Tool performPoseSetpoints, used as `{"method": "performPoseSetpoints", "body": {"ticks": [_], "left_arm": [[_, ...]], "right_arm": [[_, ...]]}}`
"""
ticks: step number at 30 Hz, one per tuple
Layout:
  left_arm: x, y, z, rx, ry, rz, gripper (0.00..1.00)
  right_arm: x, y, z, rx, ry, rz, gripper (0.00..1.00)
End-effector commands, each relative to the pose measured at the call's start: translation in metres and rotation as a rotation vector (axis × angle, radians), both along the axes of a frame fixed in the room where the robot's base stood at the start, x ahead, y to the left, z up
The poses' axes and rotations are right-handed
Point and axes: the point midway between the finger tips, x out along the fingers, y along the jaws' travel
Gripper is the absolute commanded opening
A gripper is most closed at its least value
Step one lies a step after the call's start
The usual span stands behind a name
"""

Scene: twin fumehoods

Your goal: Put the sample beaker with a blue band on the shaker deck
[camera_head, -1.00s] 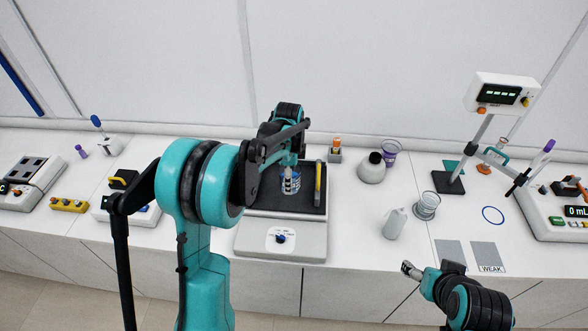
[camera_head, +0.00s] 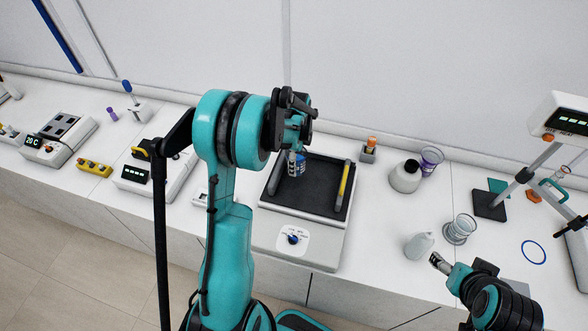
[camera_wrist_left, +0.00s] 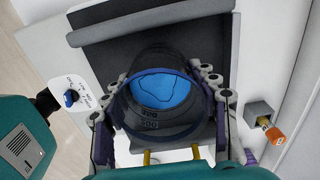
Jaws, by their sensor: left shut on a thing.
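The sample beaker (camera_head: 297,168) is clear with blue on it and shows over the back left part of the dark shaker deck (camera_head: 310,200). In the left wrist view the beaker (camera_wrist_left: 160,118) is seen from above, with blue inside its rim and dark volume marks. My left gripper (camera_head: 297,150) is shut on the beaker, with fingers on both sides of it. I cannot tell whether the beaker's base touches the deck. My right gripper (camera_head: 440,262) is away from it, at the front right; its jaws are too small to read.
A yellow bar (camera_head: 344,183) lies along the deck's right side. The shaker's dial (camera_head: 293,239) is at its front. To the right stand a round grey flask (camera_head: 405,177), a purple-marked beaker (camera_head: 431,160), a white bottle (camera_head: 419,245) and a glass beaker (camera_head: 460,229).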

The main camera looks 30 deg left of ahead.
Motion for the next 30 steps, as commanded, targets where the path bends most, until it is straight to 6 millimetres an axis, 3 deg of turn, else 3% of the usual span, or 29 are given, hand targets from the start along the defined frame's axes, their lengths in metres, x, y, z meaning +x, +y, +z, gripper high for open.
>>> {"method": "performPoseSetpoints", "body": {"ticks": [7, 14, 25, 26, 28, 30], "left_arm": [[-0.004, 0.010, -0.014, 0.000, 0.000, 0.000, 0.21], [-0.004, 0.010, -0.045, 0.000, 0.000, 0.000, 0.21], [-0.004, 0.009, -0.050, 0.000, 0.000, 0.000, 0.21], [-0.004, 0.009, -0.051, 0.000, 0.000, 0.000, 0.61], [-0.004, 0.009, -0.049, 0.000, 0.000, 0.000, 0.80], [-0.004, 0.009, -0.049, 0.000, 0.000, 0.000, 0.80]], "right_arm": [[0.000, 0.000, 0.000, 0.000, 0.000, 0.000, 0.69], [0.000, 0.000, -0.001, 0.000, 0.000, 0.000, 0.69], [0.000, 0.000, -0.005, 0.000, 0.000, 0.000, 0.69], [0.000, 0.000, -0.006, 0.000, 0.000, 0.000, 0.69], [0.000, 0.000, -0.004, 0.000, 0.000, 0.000, 0.69], [0.000, 0.000, -0.004, 0.000, 0.000, 0.000, 0.69]]}}
